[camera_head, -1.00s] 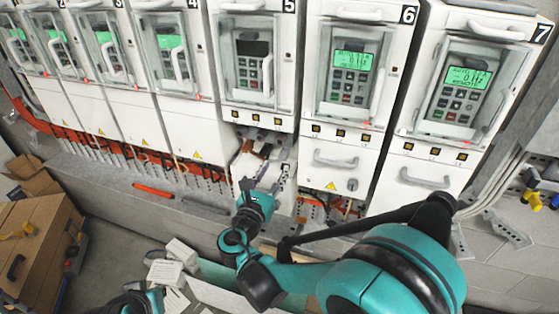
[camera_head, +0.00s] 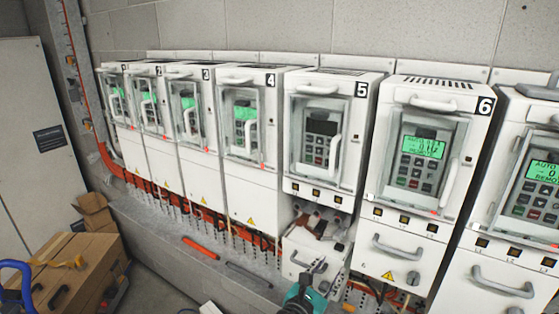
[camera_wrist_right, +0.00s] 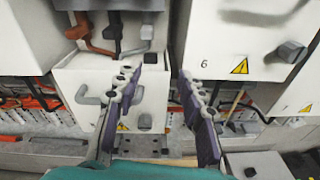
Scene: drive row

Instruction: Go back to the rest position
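My right gripper (camera_head: 318,268) shows at the bottom of the head view, in front of the lower part of drive 5 (camera_head: 325,130). In the right wrist view its two purple-padded fingers (camera_wrist_right: 158,88) are spread apart with nothing between them. Behind the fingers is a white lower cover (camera_wrist_right: 110,78) with a grey handle and a dark knob. Above that cover is an open bay with red and black cables (camera_wrist_right: 115,35). In the head view the bay of drive 5 (camera_head: 322,220) is open. My left gripper is out of view.
Numbered white drives stand along the wall; drive 6 (camera_head: 425,145) is right of drive 5. An orange tool (camera_head: 200,247) lies on the ledge. Cardboard boxes (camera_head: 75,275) stand at lower left. A blue handle (camera_head: 18,275) shows at the left edge.

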